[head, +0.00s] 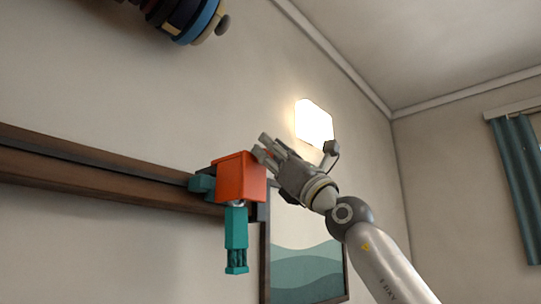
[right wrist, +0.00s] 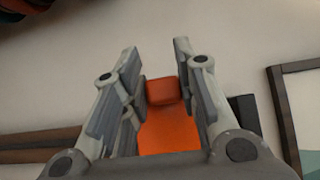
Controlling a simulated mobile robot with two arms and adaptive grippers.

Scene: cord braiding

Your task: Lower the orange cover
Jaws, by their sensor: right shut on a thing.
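The orange cover (head: 238,178) is a box-like piece on the wall rail, with a teal part (head: 202,185) at its left. A teal piece with braided-looking lower strands (head: 236,238) hangs below it. My right gripper (head: 263,148) is at the cover's upper right edge. In the right wrist view its fingers are shut on a small orange tab (right wrist: 162,91), with the cover's orange face (right wrist: 168,133) below. Part of the cover is hidden behind the fingers. My left gripper is not in view.
A dark wooden rail (head: 95,173) runs along the wall. A framed wave picture (head: 305,265) hangs below my right arm. A lit wall lamp (head: 314,121) is close behind the gripper. Stacked dark and blue round pieces (head: 195,18) show at upper left. A teal curtain (head: 520,180) hangs at far right.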

